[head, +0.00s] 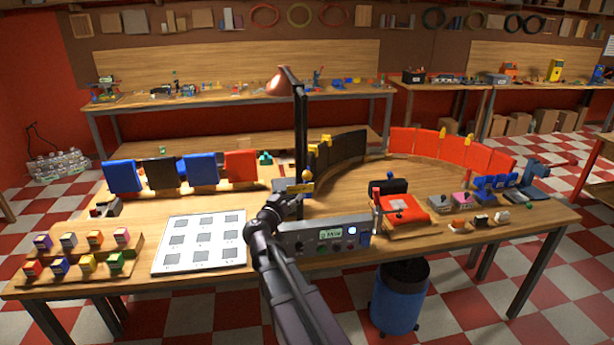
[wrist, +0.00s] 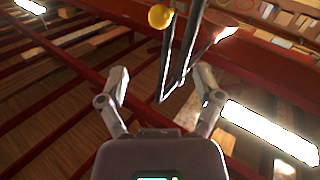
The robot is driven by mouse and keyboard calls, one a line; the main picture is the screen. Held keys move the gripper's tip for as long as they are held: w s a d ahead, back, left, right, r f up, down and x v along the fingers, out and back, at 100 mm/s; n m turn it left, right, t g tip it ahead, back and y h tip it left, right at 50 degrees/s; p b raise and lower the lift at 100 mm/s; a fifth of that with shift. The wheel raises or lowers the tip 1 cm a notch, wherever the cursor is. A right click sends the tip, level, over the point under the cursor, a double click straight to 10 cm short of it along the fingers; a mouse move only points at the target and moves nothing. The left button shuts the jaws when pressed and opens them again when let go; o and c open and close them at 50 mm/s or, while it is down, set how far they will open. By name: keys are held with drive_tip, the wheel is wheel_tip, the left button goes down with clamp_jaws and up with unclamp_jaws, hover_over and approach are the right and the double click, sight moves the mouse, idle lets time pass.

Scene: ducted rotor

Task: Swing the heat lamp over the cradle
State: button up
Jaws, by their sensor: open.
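The heat lamp has a copper shade (head: 283,82) at the top of a tall black post (head: 300,135) behind the control panel. The shade points left in the head view. A yellow ball knob (head: 306,175) shows low against the post; a yellow ball (wrist: 160,17) and dark rods (wrist: 180,50) show in the wrist view. My gripper (wrist: 162,80) is open and empty, its fingers spread below the ball. In the head view it is small beside the post, its fingertips hard to make out. A red block with a pale pad (head: 403,207), probably the cradle, sits to the right.
A grey control panel (head: 325,238) stands at the bench front. Curved black panels (head: 345,148) and red panels (head: 450,150) stand behind. A white tray (head: 200,258) lies left, near colored blocks (head: 87,262). A blue bin (head: 398,300) stands below the bench.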

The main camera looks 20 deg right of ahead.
sight(305, 178)
drive_tip(key=x, duration=1.4)
clamp_jaws()
idle(0.4)
